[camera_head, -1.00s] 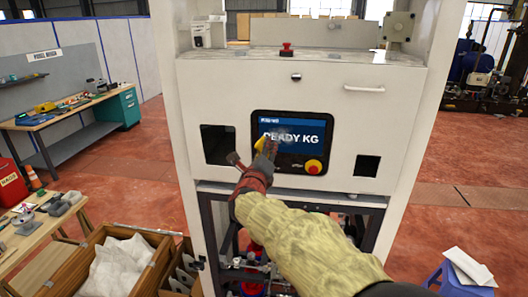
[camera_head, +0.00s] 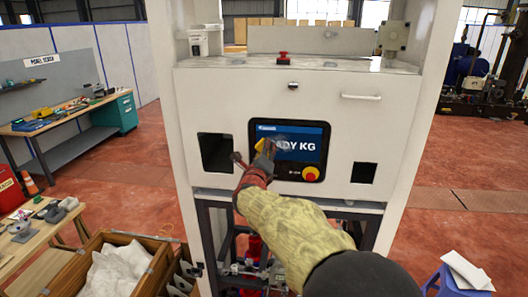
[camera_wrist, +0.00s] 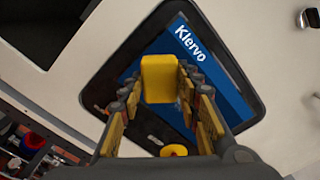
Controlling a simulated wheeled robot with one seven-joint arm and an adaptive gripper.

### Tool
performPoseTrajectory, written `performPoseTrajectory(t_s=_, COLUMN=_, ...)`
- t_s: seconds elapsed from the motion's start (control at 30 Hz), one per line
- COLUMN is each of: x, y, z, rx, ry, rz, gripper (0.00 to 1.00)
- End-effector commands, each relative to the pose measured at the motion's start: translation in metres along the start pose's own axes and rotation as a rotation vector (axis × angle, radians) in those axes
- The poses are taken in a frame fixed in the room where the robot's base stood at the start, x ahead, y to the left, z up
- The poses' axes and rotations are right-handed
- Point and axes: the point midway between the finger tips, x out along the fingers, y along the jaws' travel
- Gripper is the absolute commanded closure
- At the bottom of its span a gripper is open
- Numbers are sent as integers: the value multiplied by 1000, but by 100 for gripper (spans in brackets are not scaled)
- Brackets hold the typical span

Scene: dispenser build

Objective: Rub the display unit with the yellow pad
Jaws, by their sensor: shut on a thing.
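The display unit (camera_head: 312,157) is a dark-framed panel with a blue screen on the front of the white machine. Its visible text reads "ADY KG", and a faint greyish haze lies on the screen. My gripper (camera_head: 265,153) is at the screen's left part and hides some of the text. It is shut on the yellow pad (camera_head: 260,143). In the wrist view the pad (camera_wrist: 159,78) is a yellow block between the fingertips, in front of the display (camera_wrist: 211,70) with "Klervo" on it. I cannot tell whether the pad touches the screen.
A yellow and red knob (camera_head: 311,173) sits below the screen. Dark openings lie left (camera_head: 216,153) and right (camera_head: 364,173) of the display. A handle (camera_head: 361,97) sticks out above right. A wooden crate (camera_head: 160,262) stands at lower left.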

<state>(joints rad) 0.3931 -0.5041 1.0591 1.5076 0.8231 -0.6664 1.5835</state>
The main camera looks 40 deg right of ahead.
Motion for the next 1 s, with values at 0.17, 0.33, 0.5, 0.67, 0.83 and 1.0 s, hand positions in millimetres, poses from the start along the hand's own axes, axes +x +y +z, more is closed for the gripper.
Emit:
performPoseTrajectory(t_s=0.17, x=0, y=0, z=0, rx=0, ry=0, rz=0, gripper=87)
performPoseTrajectory(t_s=0.33, x=1, y=0, z=0, rx=0, ry=0, rz=0, gripper=87)
performPoseTrajectory(t_s=0.5, x=4, y=0, z=0, rx=1, ry=0, rz=0, gripper=87)
performPoseTrajectory(t_s=0.67, x=7, y=0, z=0, rx=1, ry=0, rz=0, gripper=87)
performPoseTrajectory(t_s=0.83, x=10, y=0, z=0, rx=1, ry=0, rz=0, gripper=87)
performPoseTrajectory(t_s=1.0, x=13, y=0, z=0, rx=0, ry=0, rz=0, gripper=87)
